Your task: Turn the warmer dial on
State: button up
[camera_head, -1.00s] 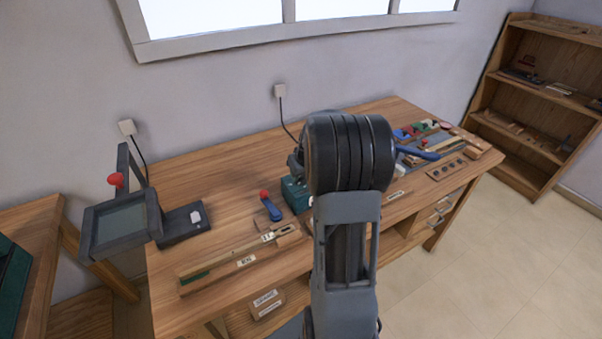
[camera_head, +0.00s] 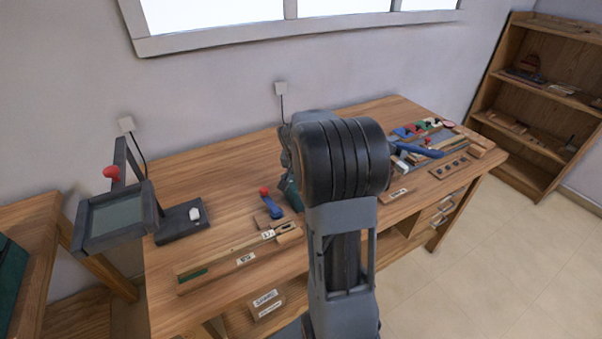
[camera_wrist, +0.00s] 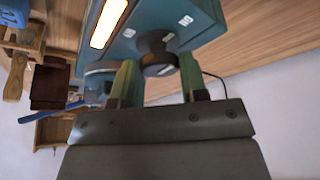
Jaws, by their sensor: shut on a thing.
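The warmer is a teal box (camera_wrist: 150,17) with a long, brightly glowing window (camera_wrist: 108,22). Its round black dial (camera_wrist: 155,43) stands out from the face, with small white labels near it that I cannot read surely. My gripper (camera_wrist: 158,78) is shut on the dial, one green finger on each side of it. A pale mark shows low on the dial, partly between the fingers. In the head view the teal box (camera_head: 291,193) is mostly hidden behind my arm, and the gripper and dial are hidden there.
A lamp-like stand with a grey framed pane (camera_head: 115,220) is at the bench's left. A blue tool with a red end (camera_head: 270,205) lies close left of the warmer. Several small tools and a blue-handled tool (camera_head: 418,150) are on the right. The back left bench top (camera_head: 225,165) is clear.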

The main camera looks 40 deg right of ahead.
jog(key=shift+m, duration=0.3)
dwell(0.4)
jog(key=o, duration=0.9)
jog(key=v, duration=1.3)
jog(key=shift+a+r, duration=0.2)
jog(key=shift+r, duration=0.15)
